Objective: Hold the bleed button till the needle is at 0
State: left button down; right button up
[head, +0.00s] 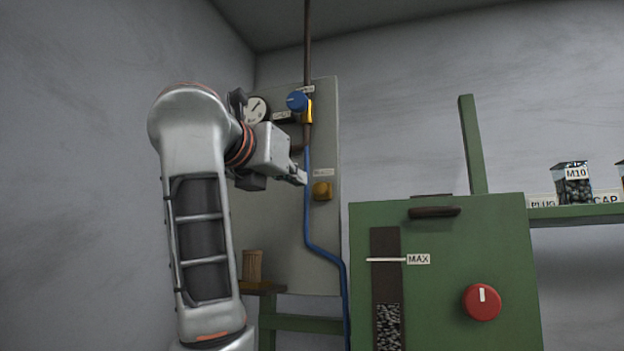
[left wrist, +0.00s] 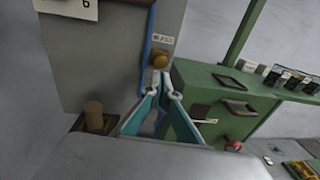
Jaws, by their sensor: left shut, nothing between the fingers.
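My right gripper is not in view.
A blue valve knob (head: 297,101) sits on the pipe above the button. A blue hose (head: 308,215) runs down beside it. A green machine (head: 470,240) with a red knob (head: 482,302) stands to the right. A brown cylinder (head: 252,265) stands low on the left.

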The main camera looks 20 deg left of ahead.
aim_at(318, 189)
pick_arm(q)
jog(key=w, duration=0.1)
jog(key=w+p, duration=0.1)
jog(key=w, duration=0.3)
jog(key=shift+d+p, duration=0.3)
jog(key=shift+p, duration=0.05)
jog(key=shift+w+d+p, duration=0.15)
jog(key=shift+w+p, duration=0.2)
jog(key=shift+w, duration=0.9)
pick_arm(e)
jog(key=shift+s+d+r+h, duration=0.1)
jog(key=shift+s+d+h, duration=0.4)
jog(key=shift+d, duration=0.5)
